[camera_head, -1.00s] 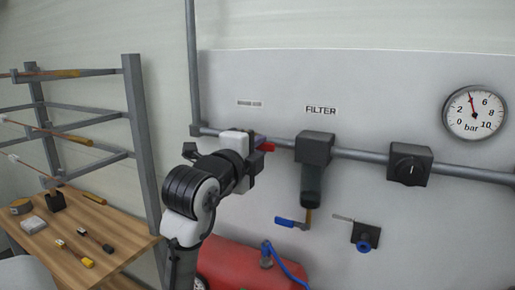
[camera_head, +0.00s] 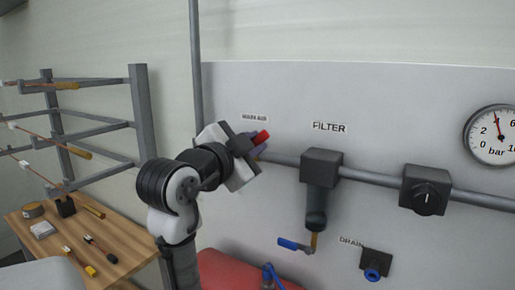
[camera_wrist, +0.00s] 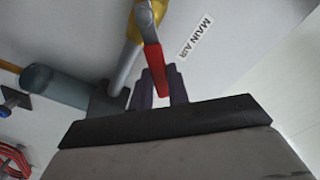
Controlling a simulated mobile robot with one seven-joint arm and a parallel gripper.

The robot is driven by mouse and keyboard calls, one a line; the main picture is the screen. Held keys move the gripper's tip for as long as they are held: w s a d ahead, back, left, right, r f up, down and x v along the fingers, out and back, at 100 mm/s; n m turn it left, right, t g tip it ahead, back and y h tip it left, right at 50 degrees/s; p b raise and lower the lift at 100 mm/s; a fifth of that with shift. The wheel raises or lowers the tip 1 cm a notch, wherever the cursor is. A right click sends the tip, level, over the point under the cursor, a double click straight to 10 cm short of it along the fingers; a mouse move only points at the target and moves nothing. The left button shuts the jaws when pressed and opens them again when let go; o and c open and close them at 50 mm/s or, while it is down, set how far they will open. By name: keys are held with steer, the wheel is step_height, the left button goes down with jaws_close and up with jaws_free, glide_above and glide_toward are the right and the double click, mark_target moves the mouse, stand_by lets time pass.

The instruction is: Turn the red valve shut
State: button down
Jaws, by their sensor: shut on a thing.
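The red valve's lever (camera_head: 262,137) sticks up and to the right past my gripper on the wall pipe, beneath the MAIN AIR label (camera_head: 255,118). In the wrist view the red lever (camera_wrist: 153,62) runs from a yellow valve body (camera_wrist: 140,22) down between my dark fingers. My gripper (camera_head: 254,145) is shut on the lever, and it also shows in the wrist view (camera_wrist: 160,88). In the head view my gripper is tilted and hides most of the valve body.
A filter (camera_head: 318,185) with a blue-handled drain valve (camera_head: 293,244) hangs to the right, then a black knob (camera_head: 426,197) and a gauge (camera_head: 494,135) with its needle near 4. A wooden table (camera_head: 125,243) and rack (camera_head: 145,110) stand left. A red tank (camera_head: 228,272) is below.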

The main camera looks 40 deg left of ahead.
steer(key=shift+s+a+r+n+p, duration=0.3)
steer(key=shift+a+n, duration=0.45)
steer(key=shift+n, duration=0.8)
steer(key=shift+s+a+r+n+p, duration=0.1)
steer(key=shift+a+r+n+p, duration=0.5)
steer(key=shift+n, duration=1)
steer(key=shift+s+a+r+n+p, duration=0.1)
steer(key=shift+s+a+n+p, duration=0.1)
steer(key=shift+a+n, duration=1.05)
steer(key=shift+d+n, duration=0.3)
steer(key=shift+n, duration=0.1)
steer(key=c, duration=1.3)
jaws_free()
steer(key=shift+c, duration=0.2)
steer(key=b+v, duration=0.5)
steer(key=v, duration=0.8)
steer(key=shift+s, duration=0.4)
